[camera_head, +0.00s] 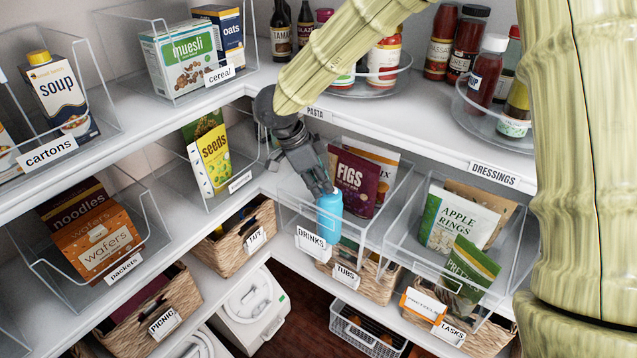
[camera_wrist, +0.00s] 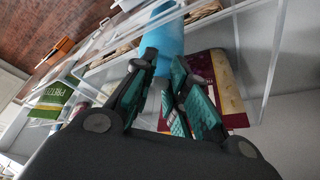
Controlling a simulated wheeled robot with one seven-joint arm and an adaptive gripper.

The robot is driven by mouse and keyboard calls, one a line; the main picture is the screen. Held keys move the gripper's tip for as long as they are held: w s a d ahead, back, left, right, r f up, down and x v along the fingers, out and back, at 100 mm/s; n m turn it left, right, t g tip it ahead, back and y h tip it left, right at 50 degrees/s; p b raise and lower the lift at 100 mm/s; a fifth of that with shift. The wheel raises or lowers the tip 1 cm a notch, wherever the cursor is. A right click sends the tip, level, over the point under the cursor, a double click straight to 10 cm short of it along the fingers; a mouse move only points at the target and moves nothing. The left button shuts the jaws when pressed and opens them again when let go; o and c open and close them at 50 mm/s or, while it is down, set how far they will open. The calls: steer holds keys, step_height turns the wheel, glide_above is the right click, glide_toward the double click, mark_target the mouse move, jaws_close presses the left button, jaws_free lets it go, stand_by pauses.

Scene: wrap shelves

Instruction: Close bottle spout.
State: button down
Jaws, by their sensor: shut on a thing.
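A light blue bottle (camera_head: 329,214) stands in the clear bin labelled DRINKS (camera_head: 311,240) on the middle shelf. My gripper (camera_head: 326,190) comes down from above and is shut on the top of the bottle. In the wrist view, the blue bottle (camera_wrist: 166,38) lies just past the fingertips of my gripper (camera_wrist: 164,63). The fingers stand on both sides of the bottle's top. The spout is hidden between the fingers, so I cannot tell its position.
A maroon FIGS bag (camera_head: 353,178) stands close behind and right of the bottle. Clear bin walls surround it. The PASTA shelf edge (camera_head: 400,134) runs above, near my arm. An APPLE RINGS bag (camera_head: 455,222) is in the bin to the right.

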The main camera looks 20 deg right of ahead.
steer(key=shift+h+p, duration=0.3)
steer(key=shift+p, duration=0.2)
steer(key=shift+a+f+h+p, duration=0.3)
steer(key=shift+h+p, duration=0.1)
steer(key=shift+h, duration=0.1)
steer(key=c, duration=1.4)
jaws_free()
steer(key=shift+d, duration=0.1)
steer(key=v, duration=1.2)
steer(key=shift+w, duration=0.1)
